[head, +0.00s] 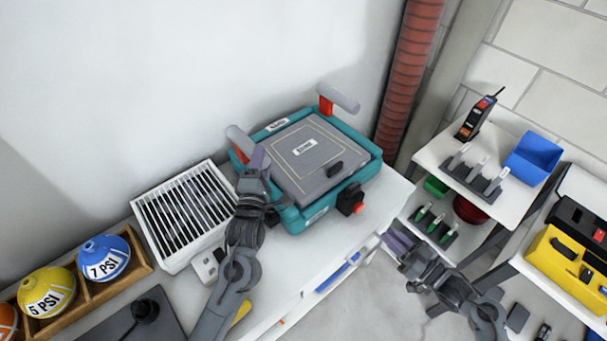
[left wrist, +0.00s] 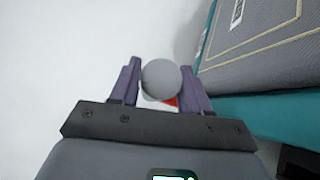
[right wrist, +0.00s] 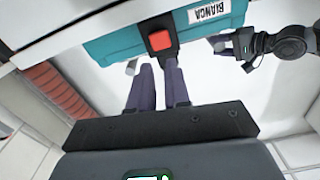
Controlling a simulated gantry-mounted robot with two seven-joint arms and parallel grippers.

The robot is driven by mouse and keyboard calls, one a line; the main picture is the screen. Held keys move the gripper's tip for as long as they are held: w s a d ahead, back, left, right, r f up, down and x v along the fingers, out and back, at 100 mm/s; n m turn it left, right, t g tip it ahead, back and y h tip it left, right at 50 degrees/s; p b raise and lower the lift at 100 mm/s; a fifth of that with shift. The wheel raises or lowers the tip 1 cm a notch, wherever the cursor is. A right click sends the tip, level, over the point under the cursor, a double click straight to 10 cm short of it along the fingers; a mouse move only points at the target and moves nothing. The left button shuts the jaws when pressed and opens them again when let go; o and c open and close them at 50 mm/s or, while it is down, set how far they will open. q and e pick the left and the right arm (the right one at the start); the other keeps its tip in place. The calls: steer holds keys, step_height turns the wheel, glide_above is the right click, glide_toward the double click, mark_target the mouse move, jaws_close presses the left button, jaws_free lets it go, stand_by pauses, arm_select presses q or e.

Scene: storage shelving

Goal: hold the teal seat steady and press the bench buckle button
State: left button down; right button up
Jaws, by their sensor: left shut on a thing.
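The teal seat (head: 300,212) with a grey cushion (head: 305,172) rests on a white counter against the wall. A black buckle (head: 346,196) with a red button (head: 358,208) sits at its front right corner. The red button (right wrist: 160,40) also shows in the right wrist view, just beyond the fingertips and apart from them. My left gripper (head: 256,160) is shut on the seat's left grey armrest (head: 237,138), whose round end (left wrist: 161,79) shows between the fingers. My right gripper (head: 391,238) is empty, fingers nearly together, to the right of and below the button.
A white slatted rack (head: 185,210) stands left of the seat. Yellow (head: 47,292) and blue (head: 104,258) PSI balls sit in a wooden box. A red pipe (head: 403,85) rises behind the seat. Shelves with a blue bin (head: 532,158) stand at right. The floor before the counter is clear.

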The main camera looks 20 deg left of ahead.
mark_target(360, 210)
steer(key=shift+c, duration=1.1)
steer(key=shift+m, duration=0.4)
jaws_close()
steer(key=s+d+m, duration=0.1)
steer(key=m, duration=0.4)
steer(key=s+d+m, duration=0.1)
steer(key=d+m, duration=0.1)
steer(key=m, duration=0.3)
steer(key=d+m, duration=0.1)
steer(key=m, duration=0.4)
steer(key=shift+s+d+m, duration=0.2)
steer(key=shift+s+m, duration=0.2)
steer(key=shift+a, duration=0.1)
steer(key=x, duration=1.4)
